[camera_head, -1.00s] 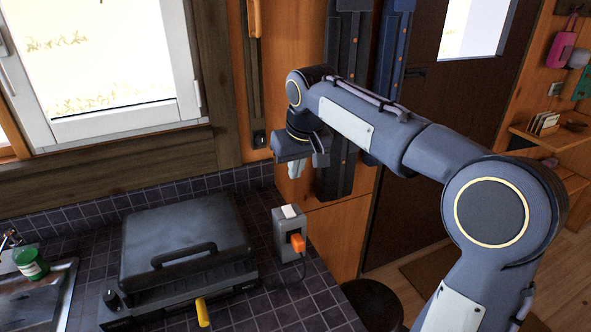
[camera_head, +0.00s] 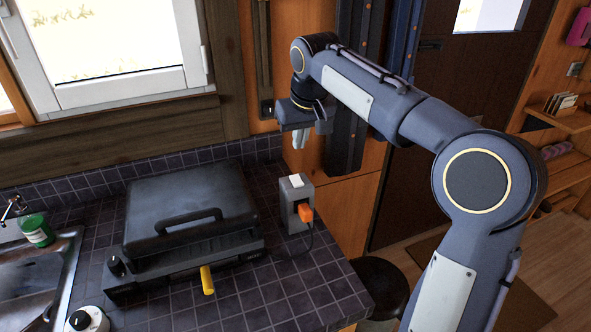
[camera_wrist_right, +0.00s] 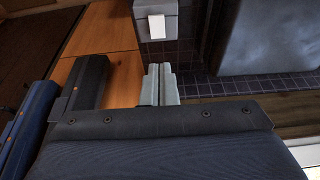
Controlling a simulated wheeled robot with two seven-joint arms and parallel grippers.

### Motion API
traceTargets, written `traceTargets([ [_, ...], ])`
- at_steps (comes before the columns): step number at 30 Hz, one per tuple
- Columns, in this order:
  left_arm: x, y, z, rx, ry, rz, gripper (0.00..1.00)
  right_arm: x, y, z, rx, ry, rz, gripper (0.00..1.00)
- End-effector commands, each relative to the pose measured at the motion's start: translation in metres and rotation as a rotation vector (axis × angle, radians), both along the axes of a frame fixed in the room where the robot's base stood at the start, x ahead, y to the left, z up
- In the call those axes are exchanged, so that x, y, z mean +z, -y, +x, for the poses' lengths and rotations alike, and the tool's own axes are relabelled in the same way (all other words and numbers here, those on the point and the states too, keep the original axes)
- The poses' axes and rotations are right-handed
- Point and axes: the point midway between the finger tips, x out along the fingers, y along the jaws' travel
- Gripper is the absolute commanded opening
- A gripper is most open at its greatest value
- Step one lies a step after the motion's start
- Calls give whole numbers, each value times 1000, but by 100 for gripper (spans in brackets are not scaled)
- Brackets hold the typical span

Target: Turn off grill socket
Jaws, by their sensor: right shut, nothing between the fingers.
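The grill socket (camera_head: 296,203) is a grey box standing on the tiled counter, with a white switch (camera_head: 296,181) on its top and an orange plug (camera_head: 305,212) in its front. The grill (camera_head: 190,222) is dark, with its lid down, to the left of the socket. My right gripper (camera_head: 299,139) is shut and empty, above and behind the socket, apart from it. In the right wrist view, the shut fingers (camera_wrist_right: 160,84) show below the socket (camera_wrist_right: 156,20) and its white switch (camera_wrist_right: 157,27). My left gripper is not in view.
A yellow handle (camera_head: 207,280) sticks out at the grill's front. A dark round stool (camera_head: 380,287) stands beside the counter's right end. The window and wall are behind.

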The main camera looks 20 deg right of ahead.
Motion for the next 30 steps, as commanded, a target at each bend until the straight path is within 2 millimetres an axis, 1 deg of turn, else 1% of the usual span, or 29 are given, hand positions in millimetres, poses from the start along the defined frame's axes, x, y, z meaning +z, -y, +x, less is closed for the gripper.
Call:
traceTargets([
  [1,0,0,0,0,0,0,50,-12,1,3,-1,-5,0,0],
  [6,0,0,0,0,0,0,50,-47,1,16,-1,-6,0,0],
  [9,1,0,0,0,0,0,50,-66,2,22,-1,-5,1,0],
  [12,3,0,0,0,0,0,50,-81,2,24,-1,-3,1,0],
  [15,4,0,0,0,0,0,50,-92,2,26,0,-1,0,0],
  [18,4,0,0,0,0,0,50,-100,2,27,0,0,0,0],
  [21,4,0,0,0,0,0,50,-103,2,27,-1,0,0,0],
  [30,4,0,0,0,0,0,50,-103,2,27,-1,1,1,0],
])
